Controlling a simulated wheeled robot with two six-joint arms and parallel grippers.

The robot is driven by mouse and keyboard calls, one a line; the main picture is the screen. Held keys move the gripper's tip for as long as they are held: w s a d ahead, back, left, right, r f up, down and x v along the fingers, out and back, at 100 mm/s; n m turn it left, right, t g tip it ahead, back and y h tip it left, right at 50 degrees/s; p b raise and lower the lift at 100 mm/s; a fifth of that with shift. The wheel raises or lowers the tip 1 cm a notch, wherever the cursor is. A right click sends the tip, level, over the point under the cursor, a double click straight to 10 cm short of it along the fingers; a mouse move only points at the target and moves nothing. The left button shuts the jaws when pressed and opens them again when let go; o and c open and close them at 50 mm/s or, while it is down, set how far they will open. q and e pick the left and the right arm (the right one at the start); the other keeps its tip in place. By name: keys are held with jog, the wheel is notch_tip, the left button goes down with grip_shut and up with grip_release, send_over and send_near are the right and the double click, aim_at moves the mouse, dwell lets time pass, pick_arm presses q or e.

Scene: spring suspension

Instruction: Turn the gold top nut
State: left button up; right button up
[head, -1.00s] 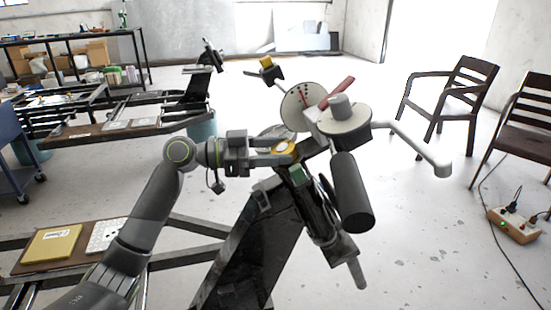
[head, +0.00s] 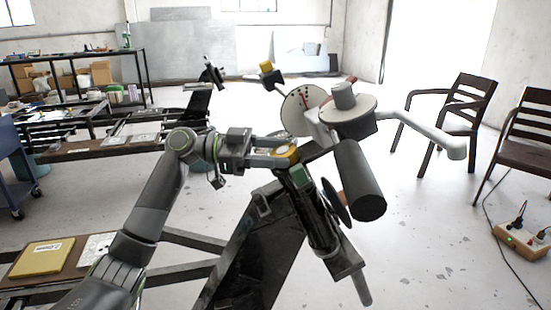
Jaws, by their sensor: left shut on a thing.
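The gold top nut (head: 286,152) sits at the upper end of a dark, tilted spring suspension unit (head: 318,218) near the middle of the head view. My left gripper (head: 280,153) reaches in from the left and is shut on the gold nut, its fingers along the nut's sides. Part of the nut is hidden by the fingers. My right gripper does not show in the head view.
A round pale plate (head: 347,108), a black cylinder (head: 360,185) and a grey lever (head: 430,140) stand just right of the nut. Dark chairs (head: 455,125) are at the right.

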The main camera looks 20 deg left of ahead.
pick_arm(q)
jog(key=shift+w+f+m+g+b, duration=0.1)
jog(key=shift+m+g+b, duration=0.3)
jog(key=shift+m+g, duration=0.15)
jog(key=shift+w+f+m+g+b, duration=0.1)
jog(key=shift+m+g+b, duration=0.35)
jog(key=shift+g, duration=0.2)
jog(key=shift+r+m+g, duration=0.1)
jog(key=shift+m+g, duration=0.9)
jog(key=shift+g, duration=0.1)
jog(key=shift+w+r+m+g+y, duration=0.15)
jog(key=shift+m+g+y, duration=0.25)
jog(key=shift+m+g, duration=0.3)
jog(key=shift+m+g+y, duration=0.3)
jog(key=shift+m+g, duration=0.4)
jog(key=shift+g, duration=0.1)
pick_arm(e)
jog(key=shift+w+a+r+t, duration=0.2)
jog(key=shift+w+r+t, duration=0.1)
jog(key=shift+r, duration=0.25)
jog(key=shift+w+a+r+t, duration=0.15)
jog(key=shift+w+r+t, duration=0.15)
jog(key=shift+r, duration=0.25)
pick_arm(q)
jog(key=shift+m+g, duration=0.3)
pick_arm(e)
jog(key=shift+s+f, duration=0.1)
pick_arm(q)
jog(key=o, duration=1)
jog(key=shift+w, duration=0.1)
